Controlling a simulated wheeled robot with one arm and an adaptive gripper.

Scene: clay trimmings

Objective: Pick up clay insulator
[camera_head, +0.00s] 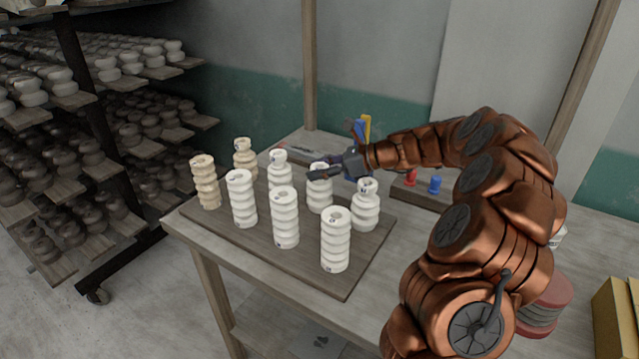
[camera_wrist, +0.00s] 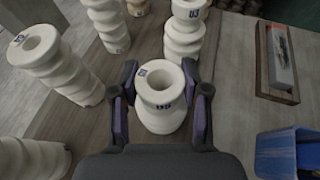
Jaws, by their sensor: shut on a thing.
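Several ridged clay insulators stand upright on a dark board (camera_head: 345,282) on the table. My gripper (camera_head: 316,171) is at the top of a white insulator (camera_head: 319,194) in the back part of the group. In the wrist view, the fingers of my gripper (camera_wrist: 160,100) are on both sides of that insulator (camera_wrist: 160,118), shut on its upper part. Its round top hole and a dark blue mark on its rim show. It looks upright; its base is mostly hidden in the wrist view, so I cannot tell whether it touches the board.
Other white insulators stand close by, such as one in front (camera_head: 285,218) and one to the right (camera_head: 366,205). Two tan ones, including this one (camera_head: 205,182), stand at the left. A blue container (camera_wrist: 288,153) and a sharpening-stone-like block (camera_wrist: 281,62) lie right in the wrist view.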

